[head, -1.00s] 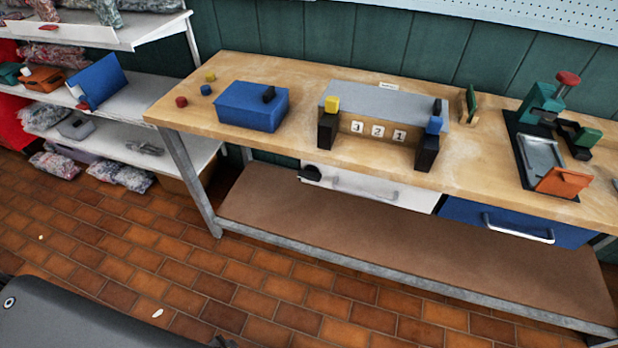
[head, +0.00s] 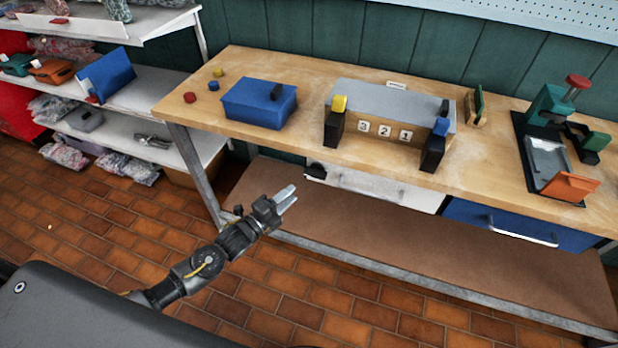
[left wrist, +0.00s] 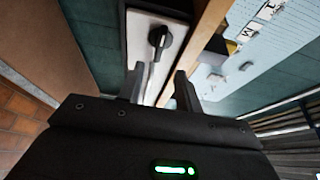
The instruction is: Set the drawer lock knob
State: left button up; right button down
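The black drawer lock knob (head: 316,170) sits at the left end of the white drawer (head: 370,186) under the bench top. In the left wrist view the knob (left wrist: 158,40) is a round black dial with a raised grip, on the pale drawer front (left wrist: 141,30). My left gripper (head: 286,198) is in front of the bench, to the left of and below the knob in the head view. Its two fingers (left wrist: 158,90) are apart with nothing between them, and the knob shows beyond them, not touched. My right gripper is out of view.
The wooden bench top (head: 300,160) overhangs the drawer. A blue drawer (head: 505,224) with a metal handle is to the right. A lower brown shelf (head: 400,235) lies beneath. A blue box (head: 258,104) and a grey block fixture (head: 390,103) stand on the bench. Tiled floor in front is clear.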

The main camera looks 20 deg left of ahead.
aim_at(312, 176)
pick_arm(q)
jog(key=x, duration=0.9)
jog(key=shift+w+d+p, duration=0.15)
jog(key=shift+w+p, duration=0.1)
jog(key=shift+p, duration=0.15)
grip_shut()
